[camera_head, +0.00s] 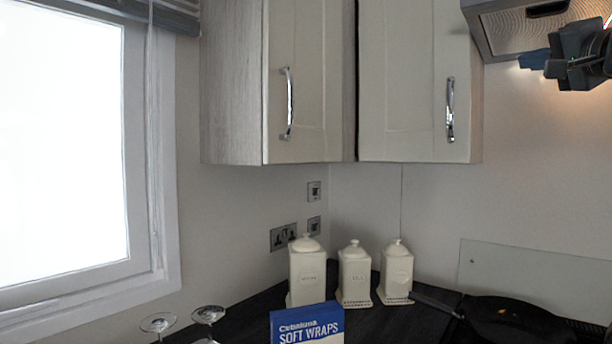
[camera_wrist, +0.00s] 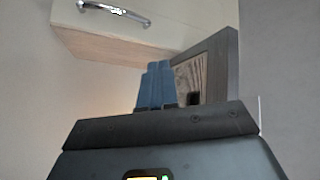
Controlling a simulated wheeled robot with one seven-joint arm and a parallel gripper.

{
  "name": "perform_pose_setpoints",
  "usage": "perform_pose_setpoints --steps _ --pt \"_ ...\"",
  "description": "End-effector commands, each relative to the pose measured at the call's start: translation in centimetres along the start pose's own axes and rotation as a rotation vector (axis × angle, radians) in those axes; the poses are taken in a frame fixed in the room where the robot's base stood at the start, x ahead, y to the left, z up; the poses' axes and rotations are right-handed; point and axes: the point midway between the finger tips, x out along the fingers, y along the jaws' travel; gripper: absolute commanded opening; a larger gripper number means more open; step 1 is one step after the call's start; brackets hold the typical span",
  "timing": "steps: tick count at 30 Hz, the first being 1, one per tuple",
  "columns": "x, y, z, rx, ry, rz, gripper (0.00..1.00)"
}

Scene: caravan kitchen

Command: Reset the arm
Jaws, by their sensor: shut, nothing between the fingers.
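My gripper (camera_head: 533,61) shows at the upper right of the head view, raised in front of the extractor hood, with its blue fingers pointing left. In the wrist view the blue fingers (camera_wrist: 155,84) stand side by side, closed together with nothing between them. Part of my arm is cut off by the right edge of the head view.
The extractor hood (camera_head: 515,32) is close to my gripper and also shows in the wrist view (camera_wrist: 208,68). Wall cupboards (camera_head: 408,80) hang to its left. Below are white canisters (camera_head: 354,276), a pan (camera_head: 515,322), a Soft Wraps box (camera_head: 306,326) and glasses (camera_head: 208,315).

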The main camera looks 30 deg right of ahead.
Motion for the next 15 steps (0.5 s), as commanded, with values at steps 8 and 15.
perform_pose_setpoints --steps 8,15 --pt "1.5 10.4 10.1 0.0 -0.03 0.03 0.0" --pt "-0.1 17.8 19.5 -0.039 -0.058 0.065 0.0"
